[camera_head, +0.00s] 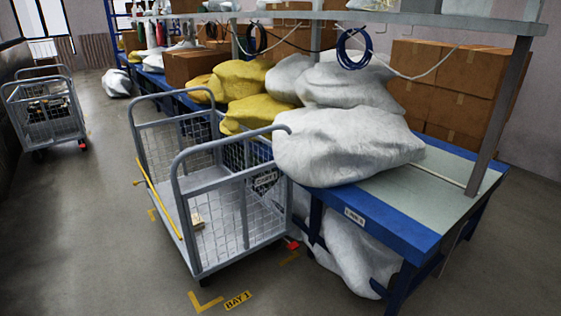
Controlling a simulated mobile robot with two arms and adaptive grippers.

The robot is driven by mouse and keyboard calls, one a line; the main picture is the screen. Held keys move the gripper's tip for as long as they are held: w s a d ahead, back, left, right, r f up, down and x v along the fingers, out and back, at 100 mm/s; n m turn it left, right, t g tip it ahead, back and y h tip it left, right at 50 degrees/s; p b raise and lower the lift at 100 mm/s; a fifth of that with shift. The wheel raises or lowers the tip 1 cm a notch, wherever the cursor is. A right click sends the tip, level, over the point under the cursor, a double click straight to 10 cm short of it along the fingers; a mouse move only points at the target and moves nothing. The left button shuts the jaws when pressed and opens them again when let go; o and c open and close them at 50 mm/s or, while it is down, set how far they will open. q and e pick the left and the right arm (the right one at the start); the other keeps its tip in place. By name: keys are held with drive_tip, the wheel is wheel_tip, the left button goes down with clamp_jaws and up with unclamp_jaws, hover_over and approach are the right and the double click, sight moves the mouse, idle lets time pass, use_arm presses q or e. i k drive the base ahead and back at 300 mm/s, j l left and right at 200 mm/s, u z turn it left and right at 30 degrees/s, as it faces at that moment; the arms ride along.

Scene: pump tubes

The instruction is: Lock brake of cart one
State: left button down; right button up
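A grey wire-mesh cart (195,248) stands close in front, beside the blue workbench. A small dark plate (266,179) with lettering too small to read for certain hangs on its mesh side. A red brake pedal (293,245) sticks out low at its near right corner, by the wheel. I cannot tell whether the pedal is up or down. A yellow bar (158,197) runs along the cart's left side, and a small wooden block (197,221) lies on its deck. Neither of my grippers is in view.
The blue workbench (385,232) carries white sacks (345,148), yellow sacks (240,77) and cardboard boxes (440,87). A white sack lies under it, near the pedal. A floor label (237,299) reads "BAY 1". A second cart (45,110) stands far left. Floor left and front is clear.

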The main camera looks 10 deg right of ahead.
sight(292, 245)
drive_tip(key=i+z, duration=0.15)
drive_tip(key=i, duration=0.3)
drive_tip(key=i+j+z, duration=0.15)
drive_tip(key=i, duration=0.3)
drive_tip(key=i+z, duration=0.15)
drive_tip(key=i, duration=0.25)
drive_tip(key=i+j+z, duration=0.15)
drive_tip(key=i, duration=0.3)
drive_tip(key=i+j+z, duration=0.15)
drive_tip(key=i+j, duration=0.15)
drive_tip(key=i, duration=0.1)
